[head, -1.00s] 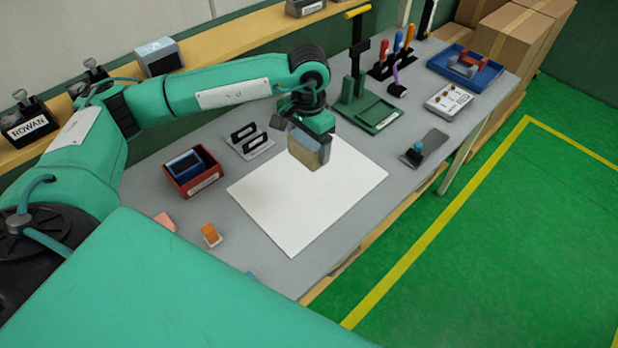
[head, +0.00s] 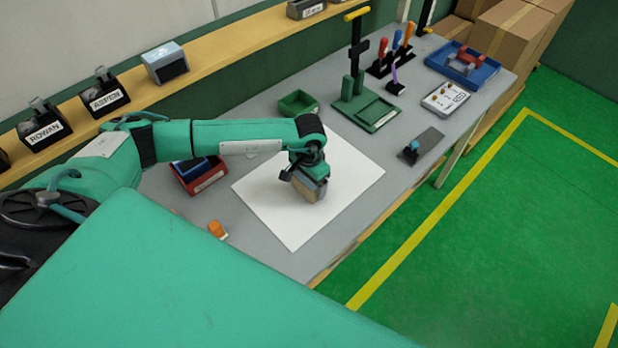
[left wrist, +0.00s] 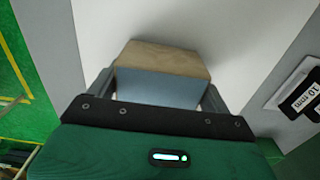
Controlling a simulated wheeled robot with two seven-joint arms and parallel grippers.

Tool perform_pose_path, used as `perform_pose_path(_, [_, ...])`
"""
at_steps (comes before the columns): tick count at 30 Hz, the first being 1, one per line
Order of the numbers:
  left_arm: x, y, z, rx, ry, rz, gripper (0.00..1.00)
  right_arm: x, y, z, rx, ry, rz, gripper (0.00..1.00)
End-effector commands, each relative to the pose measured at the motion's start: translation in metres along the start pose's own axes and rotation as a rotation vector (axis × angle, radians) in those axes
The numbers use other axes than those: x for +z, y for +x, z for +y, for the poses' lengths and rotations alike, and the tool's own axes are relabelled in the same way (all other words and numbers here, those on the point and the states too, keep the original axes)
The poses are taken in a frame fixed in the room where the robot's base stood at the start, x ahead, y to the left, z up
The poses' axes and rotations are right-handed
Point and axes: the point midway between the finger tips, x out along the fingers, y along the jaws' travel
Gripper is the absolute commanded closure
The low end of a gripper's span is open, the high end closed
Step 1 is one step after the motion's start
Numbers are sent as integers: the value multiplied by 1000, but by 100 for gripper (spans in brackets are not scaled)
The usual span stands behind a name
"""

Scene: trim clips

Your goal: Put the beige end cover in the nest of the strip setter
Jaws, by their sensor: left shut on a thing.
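My left gripper (head: 310,178) is shut on a block (head: 310,192) with a tan face and a grey-blue face, over the white sheet. The block also shows between the fingers in the left wrist view (left wrist: 160,75). I cannot tell whether it is the beige end cover, or whether it touches the sheet. No other beige cover is plain to see. A green lever stand with a yellow handle, seemingly the strip setter (head: 356,70), stands behind to the right. Its low green base has a square recess (head: 374,110), which looks empty. My right gripper is out of view.
The white sheet (head: 265,215) is otherwise clear. A red bin (head: 205,182), an orange piece (head: 217,229) and a green bin (head: 298,103) are around it.

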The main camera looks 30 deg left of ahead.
Motion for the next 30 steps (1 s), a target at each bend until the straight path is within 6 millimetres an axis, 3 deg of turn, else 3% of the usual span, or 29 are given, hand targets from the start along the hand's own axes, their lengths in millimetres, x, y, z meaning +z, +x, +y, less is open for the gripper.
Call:
perform_pose_path(9, [0,4,0,0,0,0,48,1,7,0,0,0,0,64])
perform_pose_path(10, [0,3,0,0,0,0,13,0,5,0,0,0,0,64])
perform_pose_path(12, [0,2,0,0,0,0,0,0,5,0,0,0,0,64])
perform_pose_path(23, [0,-4,0,1,0,0,0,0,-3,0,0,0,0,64])
perform_pose_path(24, [-1,-6,0,0,1,3,0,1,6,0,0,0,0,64])
perform_pose_path(30, [-1,-46,0,-1,3,6,0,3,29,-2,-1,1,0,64])
